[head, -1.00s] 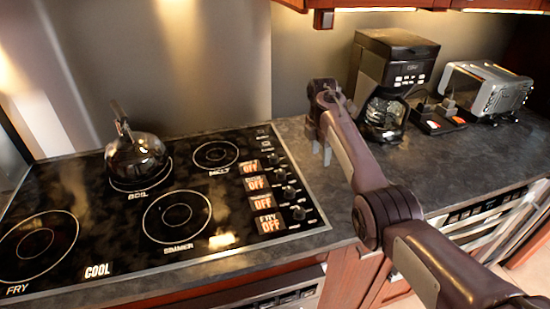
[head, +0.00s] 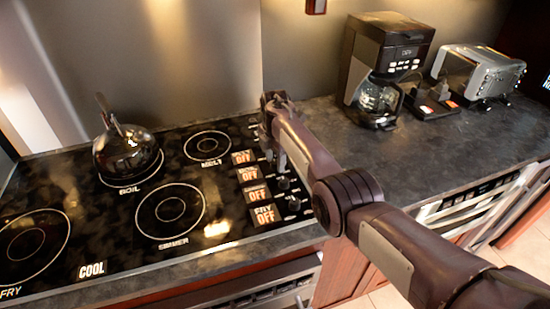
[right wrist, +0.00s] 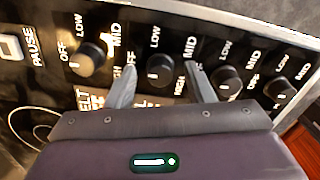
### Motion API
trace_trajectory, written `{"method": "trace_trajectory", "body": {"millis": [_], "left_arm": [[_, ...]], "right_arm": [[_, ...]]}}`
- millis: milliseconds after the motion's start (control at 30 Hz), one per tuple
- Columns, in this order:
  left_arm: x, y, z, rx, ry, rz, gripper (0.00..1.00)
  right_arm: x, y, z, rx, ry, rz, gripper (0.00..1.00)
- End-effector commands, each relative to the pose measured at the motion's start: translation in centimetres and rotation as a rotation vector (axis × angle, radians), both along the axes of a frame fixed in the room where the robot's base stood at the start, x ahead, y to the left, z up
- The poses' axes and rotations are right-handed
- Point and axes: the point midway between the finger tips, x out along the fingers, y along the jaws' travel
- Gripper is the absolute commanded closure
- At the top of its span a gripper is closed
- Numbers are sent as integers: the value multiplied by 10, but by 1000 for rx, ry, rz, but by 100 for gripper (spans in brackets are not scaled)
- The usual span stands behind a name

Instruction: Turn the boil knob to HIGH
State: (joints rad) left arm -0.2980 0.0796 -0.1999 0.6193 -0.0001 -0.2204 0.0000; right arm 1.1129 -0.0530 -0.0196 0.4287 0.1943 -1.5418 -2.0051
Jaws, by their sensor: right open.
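The boil knob (right wrist: 160,72) is a round black dial on the cooktop's control strip, with OFF, LOW, MID and HIGH printed around it. In the right wrist view it lies between the two fingers of my right gripper (right wrist: 161,67). The fingers are open, one on each side; I cannot tell whether they touch it. In the head view my right gripper (head: 272,143) is over the knob row and hides the boil knob. The boil display (head: 250,173) reads OFF in orange. My left gripper is not in view.
The melt knob (right wrist: 90,60) and simmer knob (right wrist: 226,78) sit close on either side. A shiny kettle (head: 127,153) stands on the boil burner. A coffee maker (head: 385,60) and toaster (head: 480,72) stand at the back right. The counter (head: 430,140) between is mostly clear.

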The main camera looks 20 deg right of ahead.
Motion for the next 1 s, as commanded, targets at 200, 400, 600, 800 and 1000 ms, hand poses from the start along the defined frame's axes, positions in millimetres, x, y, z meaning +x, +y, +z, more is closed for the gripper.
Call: {"method": "trace_trajectory", "body": {"millis": [200,400,600,800,1000], "left_arm": [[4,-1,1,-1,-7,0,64],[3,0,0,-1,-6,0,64],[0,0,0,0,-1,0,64],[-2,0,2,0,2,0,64],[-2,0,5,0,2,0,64]], "right_arm": [[0,0,0,0,0,0,58],[0,0,0,0,-1,0,85],[0,0,1,0,-1,-2,96],[0,0,1,0,-1,-38,96],[0,0,2,0,-2,-146,96]]}}
